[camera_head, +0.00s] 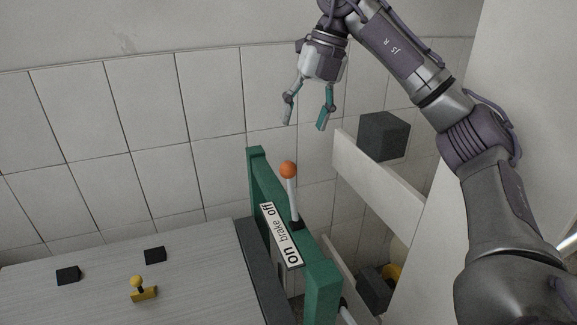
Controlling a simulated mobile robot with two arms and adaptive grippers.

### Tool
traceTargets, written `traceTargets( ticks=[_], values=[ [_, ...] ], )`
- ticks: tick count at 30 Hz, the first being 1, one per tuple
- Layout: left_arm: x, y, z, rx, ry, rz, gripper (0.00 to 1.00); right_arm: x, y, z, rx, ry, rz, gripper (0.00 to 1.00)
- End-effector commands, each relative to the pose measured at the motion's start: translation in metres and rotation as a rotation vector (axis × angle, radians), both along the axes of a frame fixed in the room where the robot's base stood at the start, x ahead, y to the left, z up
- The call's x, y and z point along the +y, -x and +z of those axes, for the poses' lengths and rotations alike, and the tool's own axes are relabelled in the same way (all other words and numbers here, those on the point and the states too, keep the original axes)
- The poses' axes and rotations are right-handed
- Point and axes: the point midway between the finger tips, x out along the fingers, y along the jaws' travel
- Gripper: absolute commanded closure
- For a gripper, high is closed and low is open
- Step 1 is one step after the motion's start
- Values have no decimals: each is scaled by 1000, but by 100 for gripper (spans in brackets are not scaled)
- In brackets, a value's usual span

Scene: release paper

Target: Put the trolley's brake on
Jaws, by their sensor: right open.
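The brake lever (292,197) is a white stick with an orange ball on top. It rises from the green frame (262,176) beside a white label (281,235) that reads "on brake off". The lever stands nearly upright; which end of the label it is set to is hard to tell, though its base is closer to the "on" end. My right gripper (305,126) is above the orange ball, fingers pointing down, open and empty, and apart from the lever. My left gripper is not in view.
A grey table top (100,275) at the lower left bears two black blocks and a yellow piece with a knob (142,290). A white shelf board (375,185) with a dark cube (384,136) stands right of the frame. A tiled wall (150,130) is behind.

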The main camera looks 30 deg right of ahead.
Motion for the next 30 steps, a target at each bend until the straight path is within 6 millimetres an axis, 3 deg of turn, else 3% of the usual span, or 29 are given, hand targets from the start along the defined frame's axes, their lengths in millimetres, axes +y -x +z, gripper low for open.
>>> traceTargets(
  ticks=[1,7,11,15,20,30],
  values=[
    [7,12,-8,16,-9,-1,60,3,-1,-15,5,-1,4,38],
    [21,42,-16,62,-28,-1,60,14,-5,-55,5,-1,4,38],
    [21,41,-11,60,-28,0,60,20,-7,-76,4,0,1,38],
    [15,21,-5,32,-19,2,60,25,-10,-97,3,-1,1,38],
    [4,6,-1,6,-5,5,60,29,-12,-112,1,0,0,38],
    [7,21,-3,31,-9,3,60,30,-12,-116,-1,-2,1,38]
  ],
)
